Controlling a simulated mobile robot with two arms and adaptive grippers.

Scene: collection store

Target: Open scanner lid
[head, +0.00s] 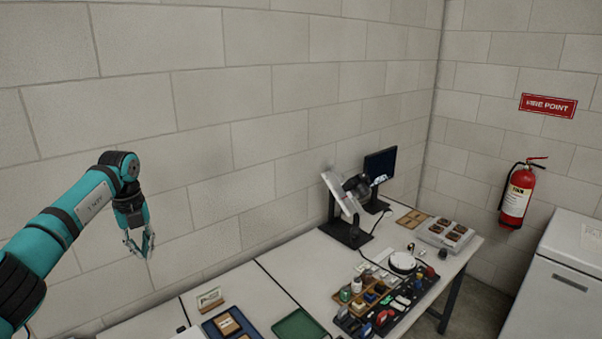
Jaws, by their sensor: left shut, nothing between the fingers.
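My left gripper (147,250) hangs pointing down at the left, in front of the block wall and left of the bench items. Its fingers are shut with nothing held. My right gripper is out of view. I cannot make out a scanner or its lid for certain. A tilted white panel (340,194) on a black stand (345,234) is at the back of the bench, with a black device beside it. A small part of a pale object (188,332) shows at the bottom edge, too cut off to identify.
The white bench (245,283) runs along the wall. It holds a blue tray (211,331), a green tray (301,327), a dark monitor (380,165), a round white device (402,262) and several small items. A fire extinguisher (517,195) and white cabinet (572,275) are at right.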

